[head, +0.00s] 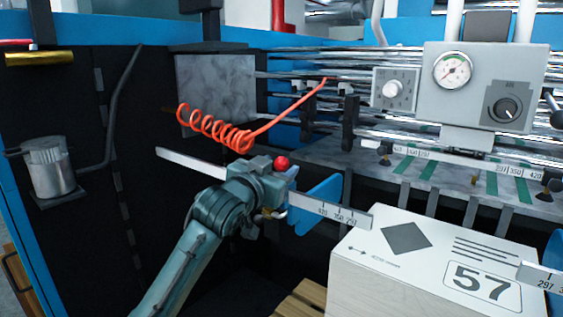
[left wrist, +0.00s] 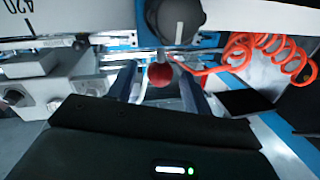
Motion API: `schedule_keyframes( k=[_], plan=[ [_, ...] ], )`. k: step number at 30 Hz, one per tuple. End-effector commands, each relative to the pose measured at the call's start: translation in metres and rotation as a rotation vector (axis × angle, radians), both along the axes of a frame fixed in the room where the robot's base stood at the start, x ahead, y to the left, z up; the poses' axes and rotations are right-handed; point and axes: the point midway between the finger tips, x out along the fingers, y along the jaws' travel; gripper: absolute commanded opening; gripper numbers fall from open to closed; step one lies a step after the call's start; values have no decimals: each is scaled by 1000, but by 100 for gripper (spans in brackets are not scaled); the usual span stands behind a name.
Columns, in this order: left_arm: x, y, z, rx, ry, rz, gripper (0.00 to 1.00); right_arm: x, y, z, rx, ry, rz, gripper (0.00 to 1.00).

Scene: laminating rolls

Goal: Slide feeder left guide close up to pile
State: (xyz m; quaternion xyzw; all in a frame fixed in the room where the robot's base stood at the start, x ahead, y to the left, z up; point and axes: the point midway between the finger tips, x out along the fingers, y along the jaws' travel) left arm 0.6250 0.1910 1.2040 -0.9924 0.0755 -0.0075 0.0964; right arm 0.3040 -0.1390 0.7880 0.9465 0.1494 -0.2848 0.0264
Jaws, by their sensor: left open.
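The left guide (head: 317,204) is a blue plate hanging from a white ruler rail (head: 342,215). A red ball knob (head: 281,163) shows beside it, in front of my left gripper. The pile (head: 385,280) is a pale stack with a white top sheet marked 57. It stands right of the guide, with a dark gap between them. My left gripper (head: 272,178) is open at the knob. In the left wrist view the red knob (left wrist: 160,75) appears between the two spread fingers; whether they touch it I cannot tell. My right gripper is not in view.
A coiled orange hose (head: 215,128) hangs just above and behind my left gripper. A grey control box with a gauge (head: 453,70) stands over the rollers at the back right. A second blue guide (head: 554,258) is at the right edge. A wooden pallet (head: 303,299) lies below.

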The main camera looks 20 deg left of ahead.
Motion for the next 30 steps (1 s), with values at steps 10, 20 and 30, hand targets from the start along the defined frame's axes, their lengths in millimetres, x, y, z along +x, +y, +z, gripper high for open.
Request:
schedule_keyframes(
  k=[10,20,30],
  plan=[
    [23,-4,0,0,0,-1,50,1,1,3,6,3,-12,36],
    [23,-4,0,0,0,-1,39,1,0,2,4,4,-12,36],
    [22,-4,-1,0,1,-1,11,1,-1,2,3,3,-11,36]
  ],
)
